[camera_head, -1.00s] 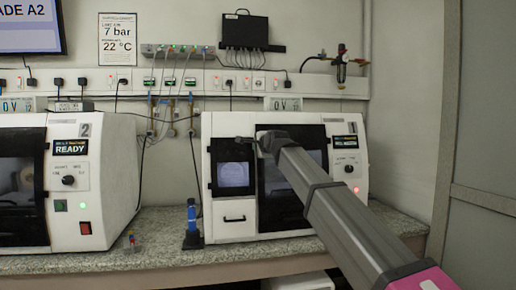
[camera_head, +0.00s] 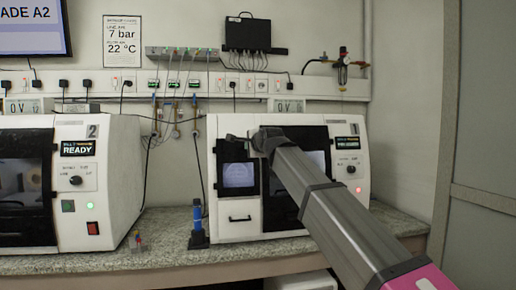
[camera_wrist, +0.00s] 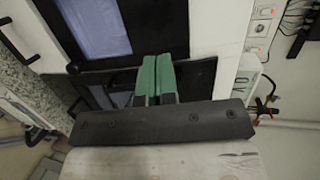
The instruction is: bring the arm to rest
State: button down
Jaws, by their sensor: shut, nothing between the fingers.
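My arm (camera_head: 325,205) reaches up and left from the lower right of the head view, in front of the right machine (camera_head: 235,205). My gripper (camera_head: 232,138) is at its far end, small and dark, before the upper front of that machine. In the wrist view my gripper (camera_wrist: 157,62) shows two green fingers pressed together with nothing between them. Dark panels and a pale window (camera_wrist: 92,28) of a machine front lie beyond the fingers. I cannot tell whether the fingertips touch it.
The left machine (camera_head: 85,150) stands on the speckled bench (camera_head: 155,255). A blue-and-black tool (camera_head: 198,225) stands upright between the machines. A grey partition (camera_head: 490,150) is at the right. A wall rail with sockets (camera_head: 180,85) runs behind.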

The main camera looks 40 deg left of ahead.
jog(key=shift+s+r, duration=0.2)
jog(key=shift+s, duration=1.6)
